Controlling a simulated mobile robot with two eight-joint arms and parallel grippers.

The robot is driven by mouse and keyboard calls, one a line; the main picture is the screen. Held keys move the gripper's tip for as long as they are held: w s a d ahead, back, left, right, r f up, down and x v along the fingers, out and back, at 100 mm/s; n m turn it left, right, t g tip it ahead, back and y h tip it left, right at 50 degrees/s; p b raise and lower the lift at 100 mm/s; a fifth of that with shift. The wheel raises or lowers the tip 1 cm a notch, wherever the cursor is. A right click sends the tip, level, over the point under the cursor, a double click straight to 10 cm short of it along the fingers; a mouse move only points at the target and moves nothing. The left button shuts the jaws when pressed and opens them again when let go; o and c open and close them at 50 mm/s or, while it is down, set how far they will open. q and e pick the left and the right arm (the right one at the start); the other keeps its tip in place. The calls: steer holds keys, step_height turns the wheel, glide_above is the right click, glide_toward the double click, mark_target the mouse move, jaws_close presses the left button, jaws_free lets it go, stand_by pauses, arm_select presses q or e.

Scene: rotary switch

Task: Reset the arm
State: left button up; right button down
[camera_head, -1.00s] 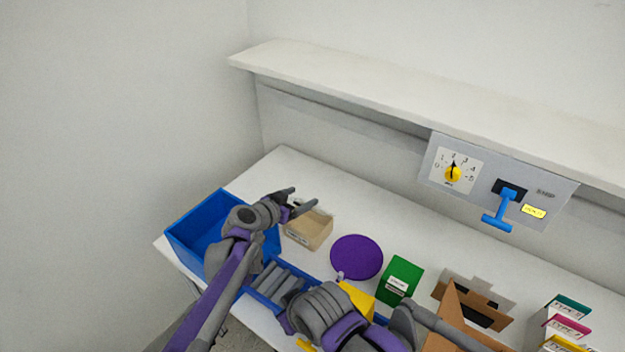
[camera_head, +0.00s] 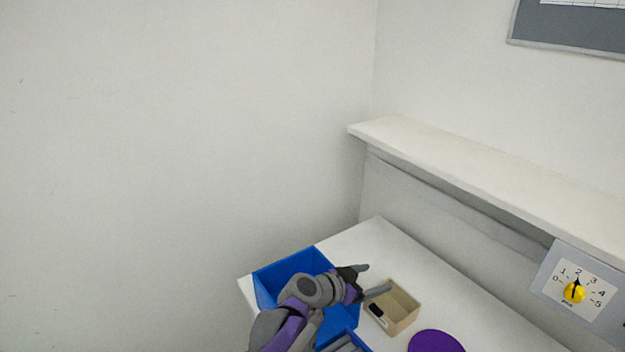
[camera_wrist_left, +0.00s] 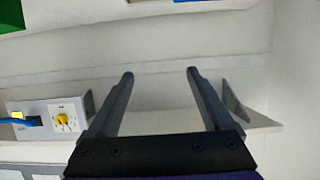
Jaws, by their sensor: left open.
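My left gripper (camera_head: 376,280) is open and empty in the head view, held over the table between the blue bin and the beige box. In the left wrist view its two fingers (camera_wrist_left: 158,75) are spread with nothing between them. The rotary switch, a yellow knob (camera_head: 574,292) on a white dial, is on a grey panel at the right edge. Its pointer is near 2. The knob (camera_wrist_left: 62,119) also shows in the left wrist view, beside part of a blue lever (camera_wrist_left: 20,121). My right gripper is not in view.
A blue bin (camera_head: 262,287) stands at the table's left end, close to my left arm. A small beige box (camera_head: 405,304) and a purple disc (camera_head: 435,342) are on the white table. A shelf (camera_head: 450,160) runs along the wall above.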

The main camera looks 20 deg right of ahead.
arm_select(q)
steer(key=s+a+n+y, duration=0.3)
steer(key=a, duration=0.9)
steer(key=s+a+f+n+t+y, duration=0.1)
steer(key=s+a+n+y, duration=0.1)
steer(key=a, duration=1)
steer(key=s+a+n+t+y, duration=0.1)
steer(key=s+a+n+y, duration=0.2)
steer(key=a, duration=0.9)
steer(key=s+n, duration=0.1)
steer(key=s, duration=0.2)
steer(key=shift+f+y, duration=0.3)
steer(key=shift+f, duration=0.05)
steer(key=s+a+f+n+y, duration=0.1)
steer(key=s+a+n, duration=0.1)
steer(key=s+a, duration=0.1)
steer(key=s+a+f+n+y, duration=0.1)
steer(key=s+a+f+y, duration=0.1)
steer(key=s+a, duration=0.2)
steer(key=s+a+f+n+y, duration=0.1)
steer(key=s+a+f+n, duration=0.1)
steer(key=a, duration=0.4)
steer(key=shift+s+n, duration=0.3)
steer(key=shift+s, duration=0.45)
steer(key=shift+c, duration=0.2)
